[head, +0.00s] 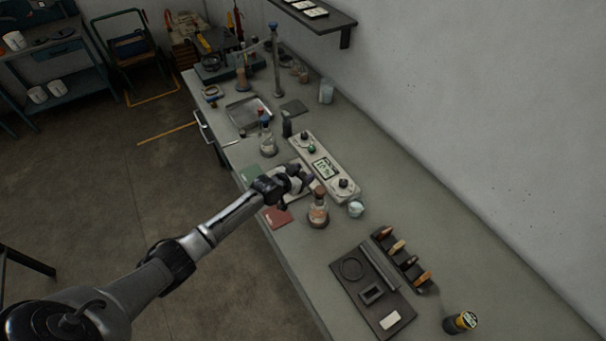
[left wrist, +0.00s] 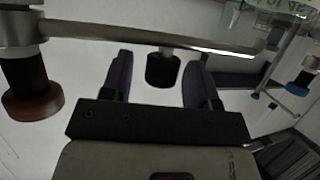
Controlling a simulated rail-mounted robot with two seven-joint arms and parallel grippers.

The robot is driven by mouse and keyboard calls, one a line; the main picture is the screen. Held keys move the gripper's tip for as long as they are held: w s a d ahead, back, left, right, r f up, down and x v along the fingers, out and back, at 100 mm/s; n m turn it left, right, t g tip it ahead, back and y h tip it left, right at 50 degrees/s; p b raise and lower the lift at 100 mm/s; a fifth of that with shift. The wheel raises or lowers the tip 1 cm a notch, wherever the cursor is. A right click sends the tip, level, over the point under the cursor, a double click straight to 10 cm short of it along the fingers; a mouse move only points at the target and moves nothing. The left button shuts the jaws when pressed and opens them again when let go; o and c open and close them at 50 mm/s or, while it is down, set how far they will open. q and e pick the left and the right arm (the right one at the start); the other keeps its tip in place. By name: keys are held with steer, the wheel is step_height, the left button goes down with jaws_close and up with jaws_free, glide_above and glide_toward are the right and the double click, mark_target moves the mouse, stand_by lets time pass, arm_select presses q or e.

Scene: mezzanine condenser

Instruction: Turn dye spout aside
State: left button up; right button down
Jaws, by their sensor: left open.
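A metal bar (left wrist: 150,38), possibly the dye spout, runs across above the fingertips in that view. A black fitting with a brown round end (left wrist: 32,104) hangs at its left. In the head view the gripper hides most of this mechanism. My right gripper does not show.
A flask with orange-brown contents (head: 318,212) stands close to the gripper, with a small cup (head: 356,209) beside it. Another flask (head: 267,143) stands farther back. A dark tray (head: 372,292) and vial rack (head: 402,259) sit nearer. The wall borders the right side.

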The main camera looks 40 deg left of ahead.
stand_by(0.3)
arm_select(q)
jaws_close()
stand_by(0.4)
